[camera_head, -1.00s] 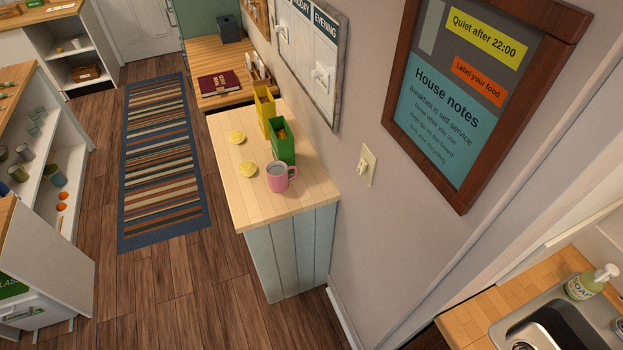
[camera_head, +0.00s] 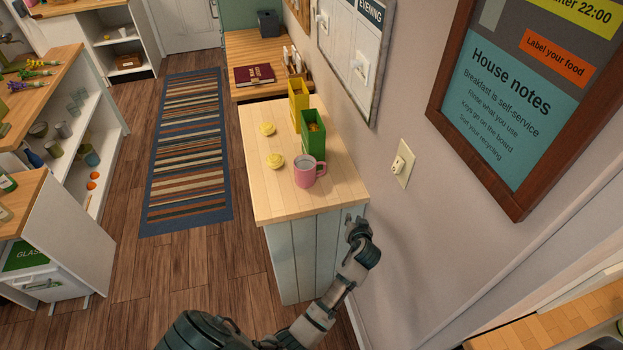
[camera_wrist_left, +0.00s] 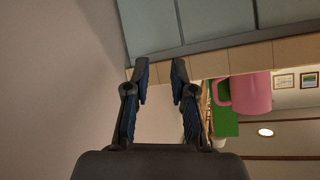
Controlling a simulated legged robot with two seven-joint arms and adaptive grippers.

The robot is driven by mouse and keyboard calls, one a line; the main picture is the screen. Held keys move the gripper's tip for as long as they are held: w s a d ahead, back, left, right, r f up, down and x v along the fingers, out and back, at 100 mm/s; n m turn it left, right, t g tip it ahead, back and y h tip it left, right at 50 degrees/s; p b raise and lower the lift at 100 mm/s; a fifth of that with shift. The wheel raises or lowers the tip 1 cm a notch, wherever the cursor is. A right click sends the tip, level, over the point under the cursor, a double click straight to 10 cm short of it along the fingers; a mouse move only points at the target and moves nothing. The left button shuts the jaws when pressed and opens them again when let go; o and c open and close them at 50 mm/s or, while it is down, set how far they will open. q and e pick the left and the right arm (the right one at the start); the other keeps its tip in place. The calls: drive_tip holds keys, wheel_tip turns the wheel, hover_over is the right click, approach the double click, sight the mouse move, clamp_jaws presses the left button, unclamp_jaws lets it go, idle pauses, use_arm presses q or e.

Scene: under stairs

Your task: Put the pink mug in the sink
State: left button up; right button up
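The pink mug (camera_head: 305,176) stands upright on the wooden top of a small cabinet (camera_head: 345,190), near its front edge, with its handle to the right. The mug (camera_wrist_left: 251,95) also shows at the right of the left wrist view, which appears turned over. My left gripper (camera_head: 357,222) is beside the cabinet's front right corner, close to the wall and apart from the mug. In the left wrist view its fingers (camera_wrist_left: 160,70) are spread with nothing between them. My right gripper is not in view. The sink basin is not clearly visible.
The wall with a light switch (camera_head: 402,164) borders the cabinet. A wooden counter (camera_head: 540,325) shows at the lower right.

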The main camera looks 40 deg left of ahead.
use_arm(q)
drive_tip(key=s+a+r+n+y+b, duration=0.1)
drive_tip(key=a+r+n, duration=0.15)
drive_tip(key=r, duration=0.45)
drive_tip(key=s+a+r+n+y, duration=0.1)
drive_tip(key=a+r+n+y, duration=0.15)
drive_tip(key=r, duration=0.35)
approach(325, 168)
drive_tip(key=x, duration=0.3)
drive_tip(key=shift+w+a, duration=0.2)
drive_tip(key=shift+h, duration=0.35)
drive_tip(key=x, duration=0.6)
drive_tip(key=shift+a, duration=0.25)
drive_tip(key=shift+d+r, duration=0.1)
drive_tip(key=shift+d, duration=0.2)
clamp_jaws()
